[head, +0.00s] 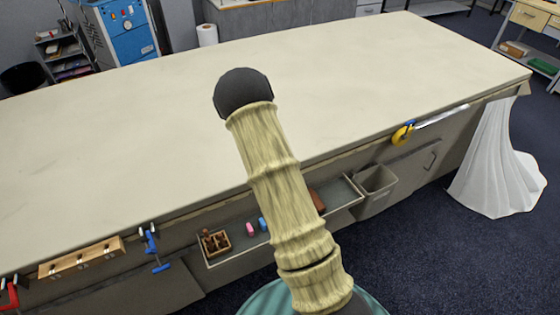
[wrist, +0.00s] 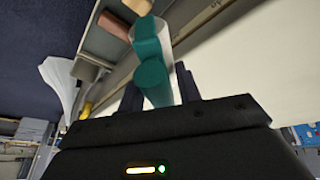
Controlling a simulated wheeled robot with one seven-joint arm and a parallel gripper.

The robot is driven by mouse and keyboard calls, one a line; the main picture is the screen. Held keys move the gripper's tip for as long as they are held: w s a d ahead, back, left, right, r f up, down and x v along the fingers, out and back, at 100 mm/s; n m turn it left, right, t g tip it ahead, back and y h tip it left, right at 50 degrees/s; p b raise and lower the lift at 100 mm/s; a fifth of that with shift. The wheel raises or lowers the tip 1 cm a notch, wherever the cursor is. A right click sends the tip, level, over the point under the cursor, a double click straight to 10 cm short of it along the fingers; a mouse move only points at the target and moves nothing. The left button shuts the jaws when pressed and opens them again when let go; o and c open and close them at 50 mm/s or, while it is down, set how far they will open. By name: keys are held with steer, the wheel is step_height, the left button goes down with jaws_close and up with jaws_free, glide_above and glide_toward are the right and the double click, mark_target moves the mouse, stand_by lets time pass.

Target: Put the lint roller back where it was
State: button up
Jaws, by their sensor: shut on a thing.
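The lint roller (wrist: 152,40) shows teal and white in the wrist view. My gripper (wrist: 158,88) is shut on its teal part, with one dark finger on each side. The rest of the roller extends away from the jaws toward the table's edge and shelf. In the head view my arm's beige sleeve hides the gripper and the roller. The long cloth table (head: 350,95) has a bare top, and a shallow tray shelf (head: 345,193) hangs along its near side.
The tray shelf holds a small wooden box (head: 215,243), pink and blue pieces (head: 250,228) and a brown block (head: 317,200). A grey bin (head: 376,182), yellow tape (head: 402,135), clamps (head: 152,248) and a wooden rack (head: 80,260) line the near side. White cloth (head: 497,165) hangs at right.

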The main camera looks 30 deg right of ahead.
steer(key=s+a+f+n+y, duration=0.1)
steer(key=s+a+f+n, duration=0.1)
steer(key=a, duration=0.3)
steer(key=s+a+f+n+t, duration=0.1)
steer(key=s+a+f+n, duration=0.1)
steer(key=s+a, duration=0.2)
steer(key=s+a+f+n+y, duration=0.1)
steer(key=s+a+f+n, duration=0.1)
steer(key=a, duration=0.4)
steer(key=shift+s+f+n+y, duration=0.2)
steer(key=shift+s+n+y, duration=0.1)
steer(key=shift+s, duration=0.2)
steer(key=shift+d, duration=0.1)
